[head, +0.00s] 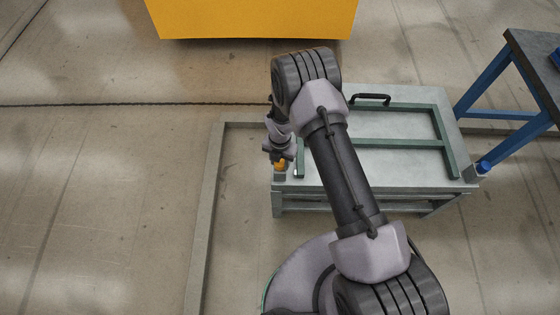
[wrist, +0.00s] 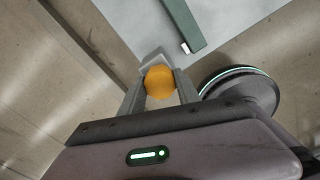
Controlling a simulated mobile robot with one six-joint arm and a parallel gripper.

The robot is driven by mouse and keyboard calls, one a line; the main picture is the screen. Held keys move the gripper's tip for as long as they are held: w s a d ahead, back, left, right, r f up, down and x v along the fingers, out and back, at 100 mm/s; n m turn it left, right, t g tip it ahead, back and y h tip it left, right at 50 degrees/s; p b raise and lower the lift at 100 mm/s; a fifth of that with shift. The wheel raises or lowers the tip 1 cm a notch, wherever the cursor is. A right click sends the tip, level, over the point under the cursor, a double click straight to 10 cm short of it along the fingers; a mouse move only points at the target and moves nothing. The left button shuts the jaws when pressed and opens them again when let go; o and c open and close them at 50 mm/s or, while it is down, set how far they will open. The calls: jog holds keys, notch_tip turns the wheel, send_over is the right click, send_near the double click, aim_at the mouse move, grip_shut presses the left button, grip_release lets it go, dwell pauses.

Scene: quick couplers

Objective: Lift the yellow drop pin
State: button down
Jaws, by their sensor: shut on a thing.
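The yellow drop pin (wrist: 160,83) shows as a round orange-yellow knob between the two fingers of my gripper (wrist: 158,92) in the wrist view. The fingers are shut on it. In the head view the yellow drop pin (head: 280,164) is a small patch just under my gripper (head: 279,157), at the near left corner of the grey table (head: 400,172). A small grey block (wrist: 153,57) shows just beyond the knob in the wrist view. The pin's lower part is hidden, so I cannot tell how far it sits in the corner.
A green frame (head: 440,128) with a black handle (head: 370,97) lies on the table. A blue-legged bench (head: 490,88) stands at the right. A large yellow body (head: 250,18) is at the back. A low kerb (head: 207,215) runs along the floor at the left.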

notch_tip(320, 180, up, 5)
jog(key=p, duration=0.3)
jog(key=shift+f, duration=0.15)
jog(key=shift+w+f, duration=0.1)
jog(key=shift+f, duration=0.05)
jog(key=c, duration=0.9)
grip_release()
notch_tip(320, 180, up, 18)
jog(key=p, duration=0.6)
jog(key=shift+f, duration=0.25)
